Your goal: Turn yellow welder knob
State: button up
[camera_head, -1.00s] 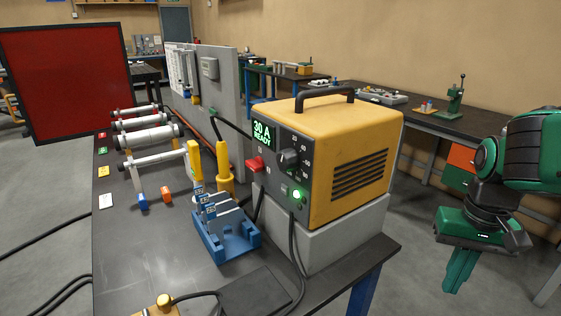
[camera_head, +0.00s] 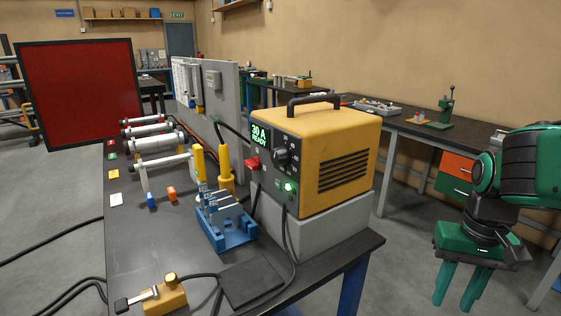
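The yellow welder (camera_head: 335,140) stands on a grey block at the right end of the dark bench. Its front panel faces left and carries a black knob (camera_head: 281,157), a green display reading "30 A READY" (camera_head: 259,135), a red part at the left edge and a lit green light (camera_head: 288,187). My gripper (camera_head: 456,296) hangs at the lower right, clear of the bench, with its green fingers pointing down. The fingers are apart with nothing between them. It is well to the right of the welder and does not touch it.
A blue rack (camera_head: 228,230) stands before the welder. A yellow clamp block (camera_head: 166,298) and dark cables lie at the bench's front. Several rollers (camera_head: 155,142) lie at the back left near a red screen (camera_head: 80,93). Floor is open between the bench and the right-hand table (camera_head: 425,128).

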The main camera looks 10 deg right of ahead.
aim_at(279, 156)
jog(key=u, duration=0.05)
jog(key=k, duration=0.2)
jog(key=u, duration=1.3)
jog(key=i, duration=0.45)
jog(key=z, duration=0.2)
